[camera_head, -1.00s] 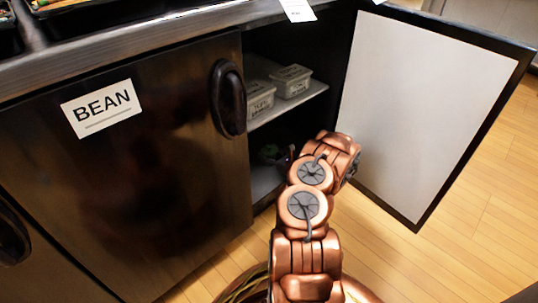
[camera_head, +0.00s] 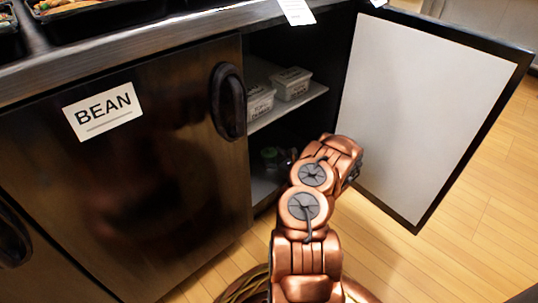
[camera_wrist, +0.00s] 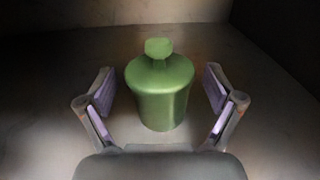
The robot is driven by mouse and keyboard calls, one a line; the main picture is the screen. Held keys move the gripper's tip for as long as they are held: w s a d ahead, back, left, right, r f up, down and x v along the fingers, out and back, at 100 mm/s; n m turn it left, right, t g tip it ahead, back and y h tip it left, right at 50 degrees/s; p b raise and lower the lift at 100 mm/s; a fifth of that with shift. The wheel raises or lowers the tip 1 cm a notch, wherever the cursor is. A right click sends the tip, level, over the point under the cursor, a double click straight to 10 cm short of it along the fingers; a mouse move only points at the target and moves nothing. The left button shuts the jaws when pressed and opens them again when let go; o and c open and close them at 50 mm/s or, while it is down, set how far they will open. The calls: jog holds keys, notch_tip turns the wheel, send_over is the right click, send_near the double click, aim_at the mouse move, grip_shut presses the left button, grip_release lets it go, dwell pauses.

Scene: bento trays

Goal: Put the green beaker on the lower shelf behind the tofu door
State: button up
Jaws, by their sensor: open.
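The green beaker (camera_wrist: 160,92) stands upright on the lower shelf (camera_wrist: 55,150) inside the open cabinet. In the wrist view it is between the two spread fingers of my gripper (camera_wrist: 160,100), with a visible gap on each side. My gripper is open. In the head view the beaker shows small and dim as a greenish shape (camera_head: 270,154) in the lower compartment, beside the end of my arm. My fingers are mostly hidden there. The open door (camera_head: 420,110) shows its white inner face, so its label cannot be read.
White lidded containers (camera_head: 291,83) sit on the upper shelf (camera_head: 290,108) above my gripper. The closed BEAN door (camera_head: 150,180) with a black handle (camera_head: 229,100) borders the opening on the left. Wooden floor (camera_head: 470,220) is clear at right.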

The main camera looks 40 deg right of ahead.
jog(key=s+p, duration=0.3)
jog(key=s, duration=0.6)
jog(key=shift+s+r+p, duration=0.2)
jog(key=shift+p, duration=0.15)
jog(key=shift+s+a+f, duration=0.1)
jog(key=shift+s+f, duration=0.05)
jog(key=shift+s, duration=0.7)
